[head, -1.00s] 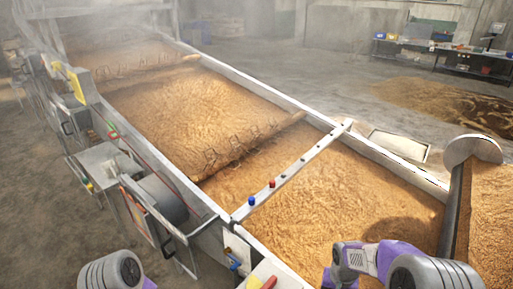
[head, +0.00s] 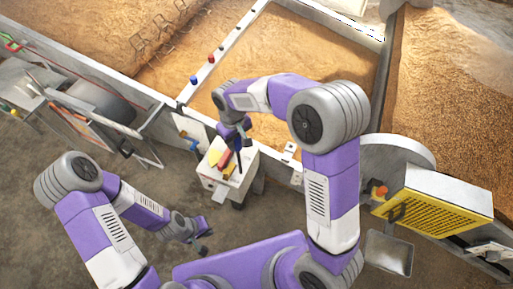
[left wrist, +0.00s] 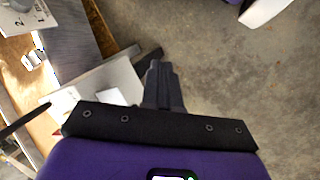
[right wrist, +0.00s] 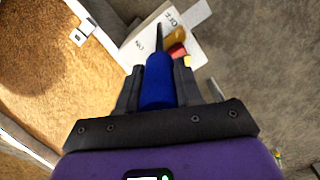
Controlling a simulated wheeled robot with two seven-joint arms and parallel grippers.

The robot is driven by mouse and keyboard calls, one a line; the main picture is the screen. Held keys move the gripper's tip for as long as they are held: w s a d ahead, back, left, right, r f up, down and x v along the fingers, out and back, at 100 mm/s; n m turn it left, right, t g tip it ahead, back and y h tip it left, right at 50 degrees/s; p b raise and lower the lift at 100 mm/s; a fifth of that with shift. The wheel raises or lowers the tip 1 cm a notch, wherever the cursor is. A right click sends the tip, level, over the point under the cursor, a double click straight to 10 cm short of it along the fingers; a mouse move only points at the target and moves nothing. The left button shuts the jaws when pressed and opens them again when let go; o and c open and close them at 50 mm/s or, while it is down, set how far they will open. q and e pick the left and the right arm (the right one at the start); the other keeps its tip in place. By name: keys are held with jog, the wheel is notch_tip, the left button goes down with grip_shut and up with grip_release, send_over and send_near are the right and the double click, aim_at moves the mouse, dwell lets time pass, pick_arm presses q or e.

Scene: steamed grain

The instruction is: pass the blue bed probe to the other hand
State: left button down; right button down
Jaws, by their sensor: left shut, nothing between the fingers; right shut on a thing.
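The blue bed probe (right wrist: 158,82) is held between the fingers of my right gripper (right wrist: 158,90) in the right wrist view. Its thin dark tip points away from the gripper, above the white stand's top. In the head view my right gripper (head: 238,137) is over that stand, and the probe is small and hard to make out there. My left gripper (head: 204,237) is lower and to the left, over the floor, apart from the probe. In the left wrist view the left gripper's fingers (left wrist: 163,85) are together with nothing between them.
A white stand (head: 211,182) with red and yellow items stands beside the grain bed (head: 185,68). A white crossbar (head: 231,35) with red and blue knobs spans the bed. A yellow grilled box (head: 435,208) is at right. Floor left of the stand is open.

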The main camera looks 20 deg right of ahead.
pick_arm(q)
jog(key=c, duration=1.7)
grip_release()
jog(key=o, duration=0.3)
jog(key=shift+w, duration=0.35)
jog(key=shift+o, duration=1.2)
jog(key=w+r+m+t+h, duration=0.1)
jog(key=w+r+m+t, duration=0.1)
jog(key=w, duration=0.4)
jog(key=shift+d+r+m+t, duration=0.25)
jog(key=shift+m+t, duration=0.35)
jog(key=shift+t, duration=0.2)
notch_tip(320, 180, up, 18)
jog(key=m+t+h, duration=0.7)
jog(key=m+h, duration=0.2)
jog(key=m, duration=0.1)
send_over(238, 156)
jog(key=w+a, duration=0.3)
jog(key=a, duration=0.2)
jog(key=shift+d, duration=0.25)
pick_arm(e)
jog(key=w+a+r+n, duration=0.2)
jog(key=a+r, duration=0.1)
jog(key=a, duration=0.2)
jog(key=shift+w+a+r, duration=0.15)
jog(key=shift+w+r, duration=0.1)
jog(key=shift+w, duration=0.15)
